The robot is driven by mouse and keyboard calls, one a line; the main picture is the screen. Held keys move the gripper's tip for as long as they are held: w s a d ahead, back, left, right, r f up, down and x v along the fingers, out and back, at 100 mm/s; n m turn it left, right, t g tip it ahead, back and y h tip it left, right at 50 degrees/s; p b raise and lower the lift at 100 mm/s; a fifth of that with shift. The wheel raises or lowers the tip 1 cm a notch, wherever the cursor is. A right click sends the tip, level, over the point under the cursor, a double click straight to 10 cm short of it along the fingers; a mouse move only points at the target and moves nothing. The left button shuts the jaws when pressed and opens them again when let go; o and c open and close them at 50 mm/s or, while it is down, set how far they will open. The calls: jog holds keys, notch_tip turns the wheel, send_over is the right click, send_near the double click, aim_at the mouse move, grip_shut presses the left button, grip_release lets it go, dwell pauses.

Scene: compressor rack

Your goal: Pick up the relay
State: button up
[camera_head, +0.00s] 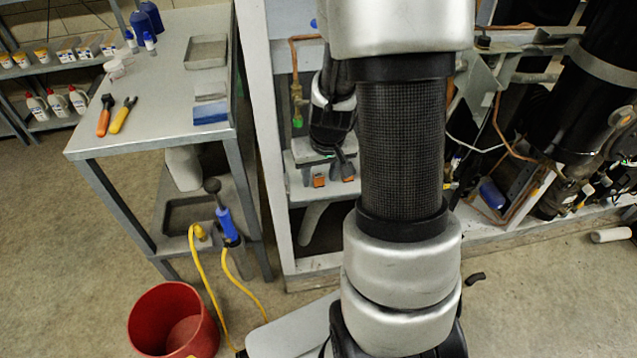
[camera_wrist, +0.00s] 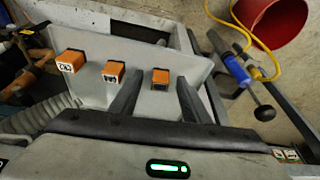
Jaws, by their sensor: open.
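Three small orange relays with dark, marked end faces stand in a row on a pale grey shelf in the wrist view: a left one (camera_wrist: 70,60), a middle one (camera_wrist: 113,71) and a right one (camera_wrist: 160,78). My gripper (camera_wrist: 158,75) is open, and its two dark fingers reach toward the row. The right relay shows between the fingertips in the picture; neither finger visibly touches it. The middle relay shows just left of the left finger. In the head view, two orange relays (camera_head: 319,181) show low in the rack, below my dark gripper.
The pale shelf (camera_wrist: 92,92) has a raised grey edge behind it. A grey bench (camera_head: 165,75) with tools stands left of the rack. A red bucket (camera_head: 173,320), yellow hoses and a blue pump (camera_head: 228,224) are on or near the floor. Pipes and black cylinders crowd the right.

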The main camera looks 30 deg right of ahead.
jog(key=shift+w+f, duration=0.1)
grip_shut()
